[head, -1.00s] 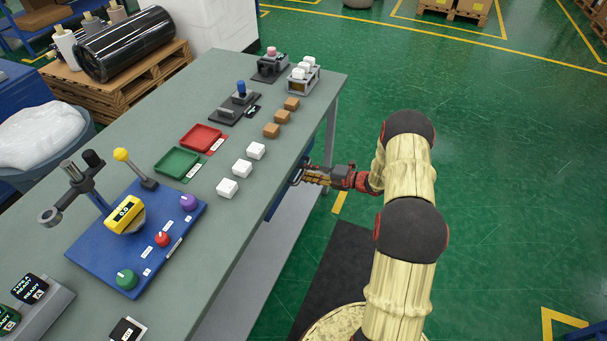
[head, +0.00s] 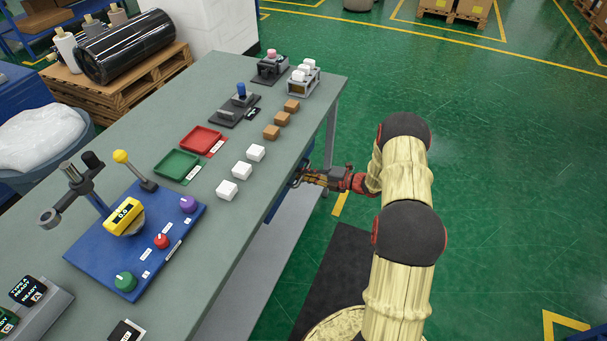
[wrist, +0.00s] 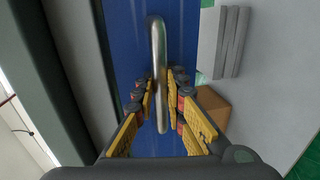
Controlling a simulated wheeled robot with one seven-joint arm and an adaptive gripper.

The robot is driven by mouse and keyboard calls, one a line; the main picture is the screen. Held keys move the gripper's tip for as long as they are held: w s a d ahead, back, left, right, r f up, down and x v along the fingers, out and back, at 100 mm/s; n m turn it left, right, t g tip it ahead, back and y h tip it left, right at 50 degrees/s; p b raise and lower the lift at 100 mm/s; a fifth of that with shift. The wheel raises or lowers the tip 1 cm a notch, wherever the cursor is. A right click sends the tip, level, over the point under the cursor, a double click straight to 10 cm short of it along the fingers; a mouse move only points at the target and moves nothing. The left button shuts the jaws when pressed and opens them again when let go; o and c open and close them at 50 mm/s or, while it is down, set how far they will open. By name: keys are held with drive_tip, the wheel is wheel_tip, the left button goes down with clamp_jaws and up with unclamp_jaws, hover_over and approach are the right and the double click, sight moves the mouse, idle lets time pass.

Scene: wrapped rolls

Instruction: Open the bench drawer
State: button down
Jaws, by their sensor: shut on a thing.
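The bench drawer has a blue front (wrist: 128,30), seen close up in the wrist view. A bar-shaped metal handle (wrist: 158,45) stands out from it. My gripper (wrist: 160,95) has a finger on each side of the handle and is shut on it. In the head view my gripper (head: 302,178) reaches in from the right, just under the bench's right edge. Only a strip of the drawer's blue front (head: 277,203) shows there; the handle is hidden by the gripper and bench edge. I cannot tell a gap between drawer and bench.
The grey bench top (head: 215,250) holds a blue control panel (head: 105,262), a green tray (head: 177,163), a red tray (head: 201,139), white blocks (head: 227,190) and brown blocks (head: 271,132).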

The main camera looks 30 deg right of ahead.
drive_tip(key=shift+s, duration=0.1)
idle(0.6)
drive_tip(key=f+p+v, duration=0.3)
drive_tip(key=v, duration=1.1)
drive_tip(key=s+f+p+v, duration=0.1)
drive_tip(key=f+p+v, duration=0.2)
drive_tip(key=v, duration=1)
drive_tip(key=shift+s+d, duration=0.35)
drive_tip(key=shift+d, duration=0.2)
drive_tip(key=c, duration=1.9)
unclamp_jaws()
drive_tip(key=shift+o, duration=0.3)
drive_tip(key=shift+r, duration=0.1)
drive_tip(key=shift+d, duration=0.1)
drive_tip(key=v, duration=1.1)
drive_tip(key=shift+s+d, duration=0.2)
drive_tip(key=shift+s, duration=0.15)
